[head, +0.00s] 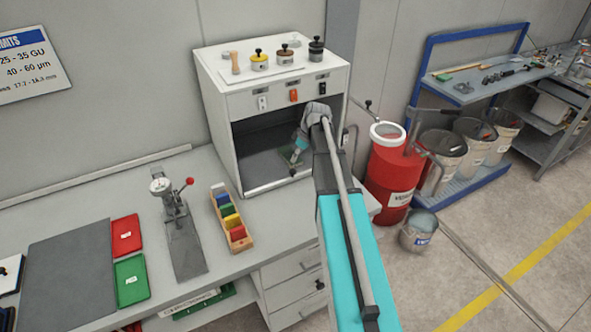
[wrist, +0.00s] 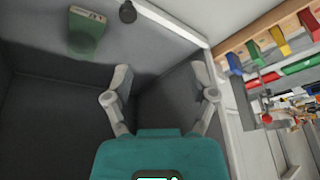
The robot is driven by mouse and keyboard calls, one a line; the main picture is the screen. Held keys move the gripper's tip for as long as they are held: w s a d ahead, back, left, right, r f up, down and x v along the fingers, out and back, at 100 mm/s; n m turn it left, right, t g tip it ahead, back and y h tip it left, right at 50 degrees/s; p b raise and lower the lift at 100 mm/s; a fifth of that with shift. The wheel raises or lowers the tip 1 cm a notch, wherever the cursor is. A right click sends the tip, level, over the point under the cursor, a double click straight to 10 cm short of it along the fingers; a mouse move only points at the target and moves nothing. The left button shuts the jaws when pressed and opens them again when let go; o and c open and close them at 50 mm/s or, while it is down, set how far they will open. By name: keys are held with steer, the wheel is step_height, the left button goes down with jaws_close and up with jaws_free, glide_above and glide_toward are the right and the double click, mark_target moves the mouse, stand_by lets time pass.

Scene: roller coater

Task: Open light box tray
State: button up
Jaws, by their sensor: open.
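The light box (head: 230,105) is a white cabinet with a dark open front, standing on the bench against the wall. Its grey tray (head: 262,172) lies inside on the floor of the opening, with its front edge along the cabinet's front. A small dark knob (wrist: 127,12) shows near that edge at the top of the wrist view. My gripper (head: 297,152) reaches into the right side of the opening. In the wrist view my gripper (wrist: 163,92) is open and empty, its fingers apart and clear of the knob. My arm hides part of the cabinet's right side.
A green block-like item (wrist: 86,32) is inside the box. Weights and a wooden piece stand on the cabinet top. A wooden rack of coloured blocks (head: 232,222) and a lever press (head: 178,225) stand in front. A red drum (head: 390,170) stands to the right.

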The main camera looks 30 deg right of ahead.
mark_target(293, 171)
steer(key=shift+n+t, duration=0.3)
steer(key=shift+n, duration=0.4)
steer(key=d, duration=0.1)
steer(key=w+d, duration=0.1)
steer(key=d, duration=0.3)
steer(key=shift+w+r, duration=0.2)
steer(key=shift+w, duration=0.15)
steer(key=shift+a+f, duration=0.15)
steer(key=shift+f, duration=0.05)
steer(key=b+x, duration=1.2)
steer(key=x, duration=0.1)
steer(key=shift+a+f+b, duration=0.15)
steer(key=shift+a+b, duration=0.05)
steer(key=shift+b, duration=0.2)
